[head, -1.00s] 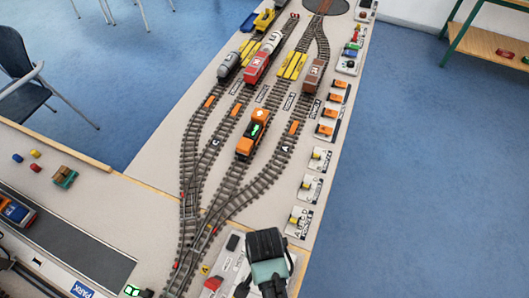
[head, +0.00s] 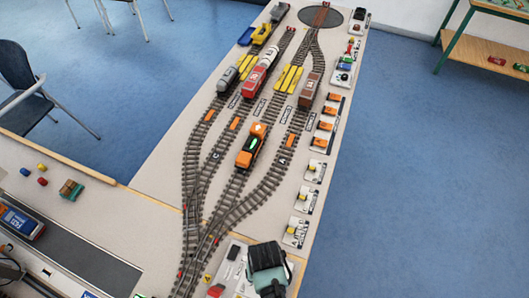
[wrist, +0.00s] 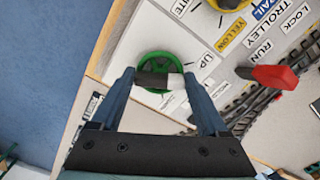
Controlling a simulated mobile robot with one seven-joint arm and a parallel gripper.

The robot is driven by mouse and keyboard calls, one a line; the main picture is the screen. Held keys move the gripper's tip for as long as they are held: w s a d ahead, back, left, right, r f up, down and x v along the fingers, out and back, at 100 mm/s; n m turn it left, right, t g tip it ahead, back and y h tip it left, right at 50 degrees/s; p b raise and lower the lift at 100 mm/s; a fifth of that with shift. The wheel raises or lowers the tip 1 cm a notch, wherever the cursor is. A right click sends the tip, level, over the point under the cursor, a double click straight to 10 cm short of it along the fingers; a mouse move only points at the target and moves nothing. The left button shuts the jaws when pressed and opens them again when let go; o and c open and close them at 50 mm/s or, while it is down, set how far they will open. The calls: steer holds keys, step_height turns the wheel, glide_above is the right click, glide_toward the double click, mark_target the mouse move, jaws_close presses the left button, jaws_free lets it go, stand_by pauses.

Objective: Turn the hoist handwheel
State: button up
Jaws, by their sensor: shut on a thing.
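In the wrist view a green handwheel (wrist: 150,60) lies on a white panel beside a label reading UP. A short dark and light grip piece (wrist: 158,80) spans the gap between my fingers over the wheel. My gripper (wrist: 161,82) is shut on this piece, with one finger at each end. The piece hides part of the wheel. In the head view my gripper (head: 268,266) is at the bottom, over the near end of the table; the handwheel is hidden there.
A red lever (wrist: 275,76) stands right of the wheel near the LOCK, TROLLEY and RUN labels. A yellow knob (wrist: 228,3) is above. An orange locomotive (head: 250,147) stands on the tracks. Blue floor (head: 420,180) is clear right of the table.

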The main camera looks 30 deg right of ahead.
steer(key=shift+d+n+p, duration=0.1)
steer(key=shift+n+p, duration=0.5)
steer(key=shift+n, duration=1.4)
steer(key=o, duration=1.2)
steer(key=shift+o, duration=0.2)
steer(key=shift+r, duration=0.1)
step_height(320, 180, up, 13)
